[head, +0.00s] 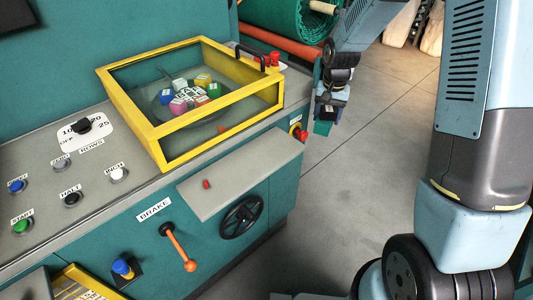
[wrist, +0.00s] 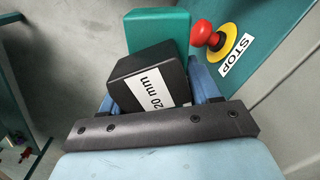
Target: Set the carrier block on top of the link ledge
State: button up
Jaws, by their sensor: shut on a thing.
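My gripper (head: 330,98) hangs off the console's right end in the head view, right of the ledge and apart from it. In the wrist view, its blue fingers are shut on a black block (wrist: 138,72) with a white "20 mm" label, which I take as the carrier block. A green part (wrist: 158,36) sits directly beyond the black one, and shows below the gripper in the head view (head: 322,127); I cannot tell whether the two are joined. The grey ledge (head: 250,166) juts from the console front, with a small red peg on its left part.
A red stop button (wrist: 203,32) is close right of the held block. A yellow-framed clear case (head: 220,128) with coloured cubes stands on the console. A black handwheel (head: 241,216) and orange brake lever (head: 180,248) are below the ledge. Open floor (head: 360,130) lies right.

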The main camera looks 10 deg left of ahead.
jog(key=s+a+r+m, duration=0.2)
jog(key=s+a+r, duration=0.7)
jog(key=s+a, duration=0.45)
jog(key=s+a+r+m, duration=0.1)
jog(key=s+r, duration=0.2)
jog(key=s, duration=0.6)
jog(key=s+a+r+m, duration=0.1)
jog(key=s+r+m, duration=0.15)
jog(key=s, duration=0.55)
send_over(264, 153)
jog(key=s, duration=0.1)
jog(key=shift+n, duration=0.45)
notch_tip(264, 153, down, 9)
jog(key=shift+r, duration=0.2)
jog(key=shift+w+f, duration=0.6)
jog(key=shift+f, duration=1.55)
